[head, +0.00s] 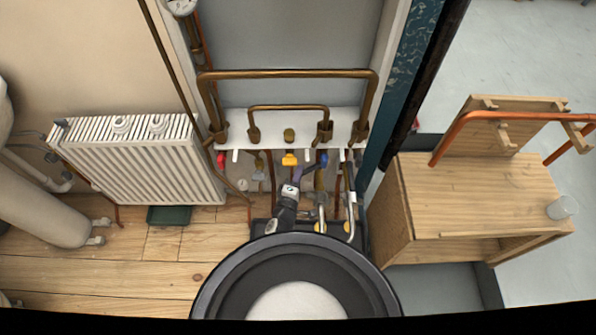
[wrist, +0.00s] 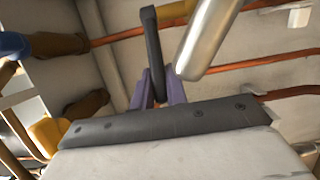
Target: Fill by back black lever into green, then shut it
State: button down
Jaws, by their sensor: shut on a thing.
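My gripper (head: 306,172), with purple fingers, reaches in under the white shelf among the pipes and valves. In the wrist view my gripper (wrist: 160,96) is shut on the lower end of a long black lever (wrist: 152,45), which rises between the two fingers. A silver spout-like tube (wrist: 209,38) is just to the right of the lever. A dark green tray (head: 168,215) lies on the floor below the radiator. I cannot make out the black lever in the head view, nor any water flowing.
Red (head: 221,160), yellow (head: 289,160) and blue (head: 323,159) handles sit under the shelf (head: 342,121). Copper pipes (wrist: 275,61) run close behind the fingers. A white radiator (head: 140,160) is left; a wooden bench (head: 470,195) with a clear cup (head: 561,207) is right.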

jog(key=c, duration=1.4)
grip_release()
